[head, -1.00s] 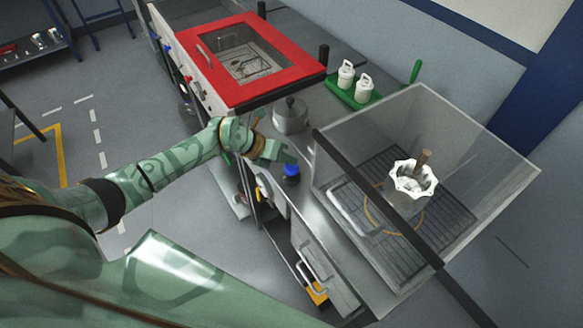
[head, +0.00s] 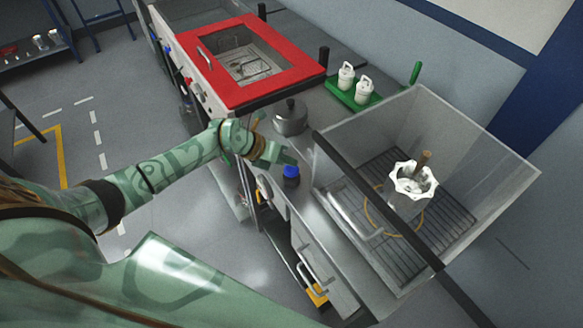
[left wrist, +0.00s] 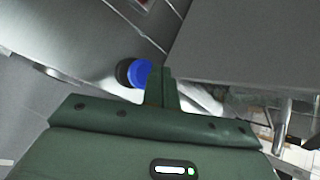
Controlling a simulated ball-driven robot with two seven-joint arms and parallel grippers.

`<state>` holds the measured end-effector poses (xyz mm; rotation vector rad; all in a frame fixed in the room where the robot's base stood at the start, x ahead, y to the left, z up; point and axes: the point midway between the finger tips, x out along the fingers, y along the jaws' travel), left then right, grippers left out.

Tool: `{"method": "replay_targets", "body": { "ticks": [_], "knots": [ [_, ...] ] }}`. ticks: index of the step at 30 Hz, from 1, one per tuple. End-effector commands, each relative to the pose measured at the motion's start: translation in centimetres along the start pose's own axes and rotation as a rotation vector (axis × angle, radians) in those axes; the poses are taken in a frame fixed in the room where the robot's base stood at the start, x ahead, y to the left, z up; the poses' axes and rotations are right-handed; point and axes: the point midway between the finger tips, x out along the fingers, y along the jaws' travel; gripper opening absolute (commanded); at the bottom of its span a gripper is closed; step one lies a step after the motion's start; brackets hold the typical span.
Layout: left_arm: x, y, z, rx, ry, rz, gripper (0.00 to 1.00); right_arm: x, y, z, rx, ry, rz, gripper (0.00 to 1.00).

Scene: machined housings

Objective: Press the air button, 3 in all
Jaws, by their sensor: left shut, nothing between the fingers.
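The air button is a blue round cap (head: 291,171) on a dark base, standing on the steel bench just left of the clear-walled bay. My left gripper (head: 287,158) is shut and empty, with its fingertips right beside and partly above the blue cap. In the left wrist view the blue cap (left wrist: 142,73) shows just left of the closed fingers (left wrist: 160,74). I cannot tell whether the fingertips touch it or whether the cap is pushed down. My right gripper is not in view.
A clear-walled bay (head: 482,190) with a dark front bar holds a white fluted part on a rack. A lidded metal pot (head: 290,117), a green tray (head: 352,100) with white containers and a red-framed machine (head: 290,74) stand farther back.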

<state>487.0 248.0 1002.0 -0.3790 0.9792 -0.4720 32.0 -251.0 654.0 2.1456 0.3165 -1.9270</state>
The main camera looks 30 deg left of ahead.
Motion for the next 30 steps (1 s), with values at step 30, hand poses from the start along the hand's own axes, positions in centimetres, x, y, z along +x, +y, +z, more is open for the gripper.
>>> {"method": "replay_targets", "body": {
  "ticks": [30],
  "knots": [
    [0.56, 0.41, -0.42, 0.000, 0.000, 0.000, 0.00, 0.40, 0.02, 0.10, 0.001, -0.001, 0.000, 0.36]
  ]
}}
